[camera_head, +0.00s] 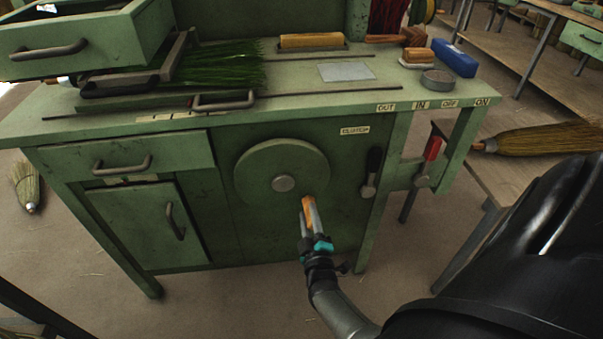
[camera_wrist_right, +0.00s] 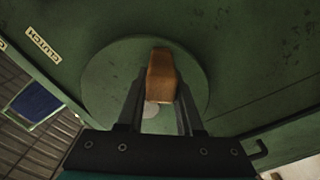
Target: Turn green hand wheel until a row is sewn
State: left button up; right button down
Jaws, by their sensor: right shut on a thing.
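The green hand wheel (camera_head: 262,165) is a round disc with a grey hub on the front of the green machine. Its orange-brown wooden handle (camera_head: 308,204) is at the wheel's lower right in the head view. My right gripper (camera_head: 309,212) is shut on this handle from below. In the right wrist view the handle (camera_wrist_right: 161,75) stands between the two fingers (camera_wrist_right: 160,100), with the green wheel (camera_wrist_right: 105,90) behind it. Green bristles (camera_head: 215,66) lie on the machine's top. My left gripper is not in view.
A black lever (camera_head: 371,170) and a red-handled lever (camera_head: 431,150) are right of the wheel. A drawer handle (camera_head: 122,164) and a door handle (camera_head: 175,222) stick out at left. A broom (camera_head: 545,138) lies on the right bench. Open floor lies below the machine.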

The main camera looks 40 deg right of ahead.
jog(key=d+r+n+p, duration=0.1)
jog(key=s+r+n+p, duration=0.1)
jog(key=n, duration=0.1)
jog(key=shift+d+r, duration=0.2)
jog(key=shift+d, duration=0.15)
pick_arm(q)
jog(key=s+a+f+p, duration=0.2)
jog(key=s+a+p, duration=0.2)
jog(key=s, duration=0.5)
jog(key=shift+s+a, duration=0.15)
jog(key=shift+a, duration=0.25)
pick_arm(e)
jog(key=shift+s+d+r+n, duration=0.1)
jog(key=shift+d+r+n, duration=0.1)
jog(key=shift+r+n, duration=0.6)
jog(key=shift+s+d+r+n, duration=0.15)
jog(key=shift+r+n, duration=0.25)
jog(key=shift+n, duration=0.65)
jog(key=shift+s+d+r+n, duration=0.1)
jog(key=shift+d+r+n, duration=0.1)
jog(key=shift+r+n, duration=0.6)
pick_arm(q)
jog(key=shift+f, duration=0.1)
pick_arm(e)
jog(key=shift+w+f+n, duration=0.1)
jog(key=shift+f+n, duration=0.1)
jog(key=shift+n, duration=0.05)
jog(key=c, duration=0.6)
grip_release()
jog(key=shift+o, duration=0.2)
